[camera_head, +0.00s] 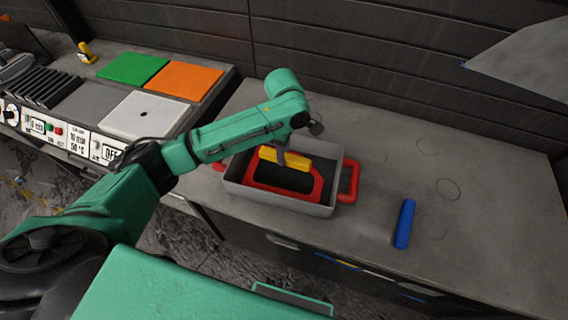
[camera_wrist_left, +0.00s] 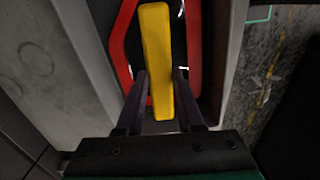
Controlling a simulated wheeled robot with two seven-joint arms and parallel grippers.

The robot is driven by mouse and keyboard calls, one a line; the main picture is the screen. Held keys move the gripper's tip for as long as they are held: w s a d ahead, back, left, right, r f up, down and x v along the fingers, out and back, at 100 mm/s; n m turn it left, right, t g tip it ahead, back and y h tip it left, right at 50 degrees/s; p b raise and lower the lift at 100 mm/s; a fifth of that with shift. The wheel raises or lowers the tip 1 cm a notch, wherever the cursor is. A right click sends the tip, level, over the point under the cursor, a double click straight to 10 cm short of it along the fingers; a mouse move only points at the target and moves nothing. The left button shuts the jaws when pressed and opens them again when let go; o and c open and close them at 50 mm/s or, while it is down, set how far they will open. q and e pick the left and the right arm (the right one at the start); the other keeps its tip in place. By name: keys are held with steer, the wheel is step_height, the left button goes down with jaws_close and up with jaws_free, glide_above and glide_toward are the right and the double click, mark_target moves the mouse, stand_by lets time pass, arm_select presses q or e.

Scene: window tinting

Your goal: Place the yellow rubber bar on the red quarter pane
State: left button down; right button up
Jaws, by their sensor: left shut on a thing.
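The yellow rubber bar (camera_head: 285,159) is between the fingers of my left gripper (camera_head: 283,148), over the grey tray. In the left wrist view the bar (camera_wrist_left: 159,62) runs lengthwise between the two dark fingers of the left gripper (camera_wrist_left: 160,105), which is shut on it. The red quarter pane (camera_head: 318,190), a red frame around a dark pane, lies in the tray below the bar. Its red rim also shows in the left wrist view (camera_wrist_left: 121,45). I cannot tell whether the bar touches the pane. My right gripper is not in view.
The grey tray (camera_head: 240,194) with red handles (camera_head: 350,181) stands on the grey bench (camera_head: 470,240). A blue bar (camera_head: 404,223) lies to its right. Green (camera_head: 133,68), orange (camera_head: 184,80) and white (camera_head: 145,115) squares lie on the left unit. The bench's right side is mostly clear.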

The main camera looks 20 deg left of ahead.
arm_select(q)
steer(key=f, duration=0.6)
steer(key=shift+w+f, duration=0.2)
steer(key=shift+f, duration=0.3)
steer(key=c, duration=0.5)
jaws_free()
steer(key=shift+c, duration=0.2)
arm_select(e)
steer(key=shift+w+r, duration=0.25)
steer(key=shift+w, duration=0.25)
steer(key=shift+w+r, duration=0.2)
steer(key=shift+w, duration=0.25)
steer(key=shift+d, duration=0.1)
